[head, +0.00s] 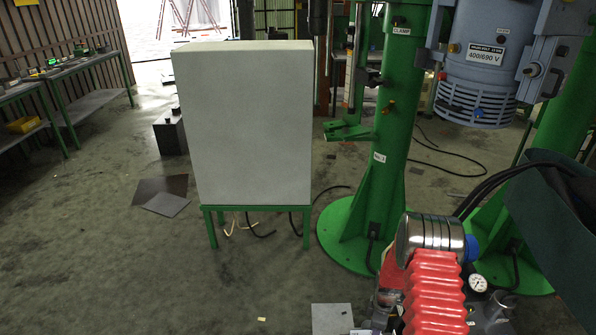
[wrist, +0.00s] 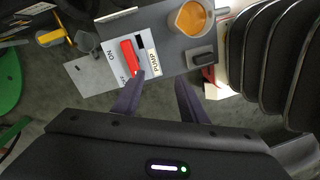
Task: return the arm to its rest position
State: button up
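My gripper (wrist: 160,86) shows in the wrist view, with its two dark fingers apart and nothing between them. The fingertips point at a grey panel (wrist: 172,48) that carries a red switch (wrist: 131,57) and labels reading "PUMP" and "ON". The left fingertip overlaps the panel's lower edge in the picture; I cannot tell whether it touches. My gripper cannot be made out in the head view.
In the head view, a green column (head: 392,130) with a round foot stands right of a pale cabinet (head: 245,125). A blue-grey motor (head: 483,65) hangs at the upper right. A red ribbed part (head: 434,290) and metal cylinder (head: 428,236) are in front. Floor at left is open.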

jog(key=s+a+r+m+t, duration=0.2)
jog(key=s+r, duration=0.6)
jog(key=r, duration=1)
jog(key=s+a+r+m+t, duration=0.2)
jog(key=s+a+r+m, duration=0.3)
jog(key=r, duration=1.4)
jog(key=s+a+r+m+t, duration=0.3)
jog(key=s+r+m, duration=0.3)
jog(key=s+r, duration=0.5)
jog(key=shift+s+a+r, duration=0.15)
jog(key=shift+a+r, duration=0.5)
jog(key=shift+r, duration=3.15)
